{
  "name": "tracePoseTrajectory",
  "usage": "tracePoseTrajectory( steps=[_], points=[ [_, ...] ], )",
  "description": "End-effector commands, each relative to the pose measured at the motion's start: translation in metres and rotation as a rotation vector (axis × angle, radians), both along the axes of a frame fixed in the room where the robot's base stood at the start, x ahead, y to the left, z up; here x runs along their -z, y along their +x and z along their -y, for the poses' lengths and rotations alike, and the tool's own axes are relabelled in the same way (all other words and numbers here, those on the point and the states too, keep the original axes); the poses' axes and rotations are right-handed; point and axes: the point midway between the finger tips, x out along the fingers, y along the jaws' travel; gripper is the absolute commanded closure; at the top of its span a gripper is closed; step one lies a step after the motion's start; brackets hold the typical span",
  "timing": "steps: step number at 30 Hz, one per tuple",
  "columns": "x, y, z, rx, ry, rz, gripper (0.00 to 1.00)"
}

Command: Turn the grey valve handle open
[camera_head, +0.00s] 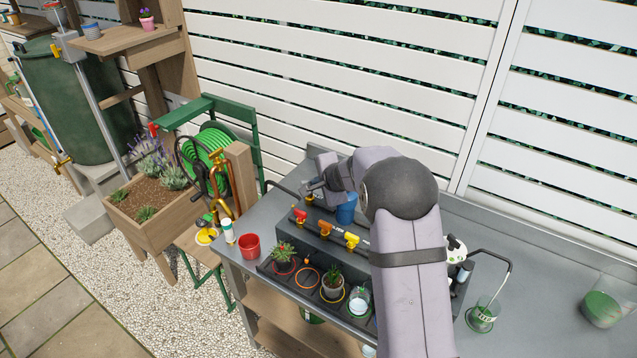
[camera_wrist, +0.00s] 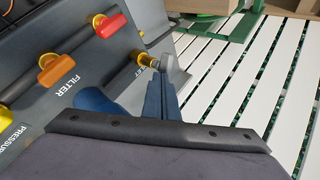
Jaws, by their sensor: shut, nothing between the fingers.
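The grey valve handle (camera_wrist: 147,60) sits on a yellow base at the far end of the labelled dark panel (camera_wrist: 85,65) in the wrist view. In the head view it is largely hidden by my gripper, with only a yellow part (camera_head: 310,199) showing. My gripper (camera_wrist: 162,78) is shut and empty, its blue-grey fingers pointing at the handle. In the head view my gripper (camera_head: 312,188) is over the panel's left end. The fingertips are close to the handle; I cannot tell whether they touch it.
Red (camera_head: 300,215), orange (camera_head: 325,228) and yellow (camera_head: 352,240) handles line the panel. Potted plants (camera_head: 283,252) and a red pot (camera_head: 249,246) are in front. The white slatted fence (camera_head: 330,75) rises behind the bench.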

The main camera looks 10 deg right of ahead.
Motion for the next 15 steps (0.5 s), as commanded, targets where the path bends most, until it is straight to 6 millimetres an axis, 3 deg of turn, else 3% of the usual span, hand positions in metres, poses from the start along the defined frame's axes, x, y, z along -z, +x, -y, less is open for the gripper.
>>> tracePoseTrajectory(
  steps=[15],
  points=[
    [0.002,0.015,0.007,-0.228,0.001,0.005,1.00]
  ],
)
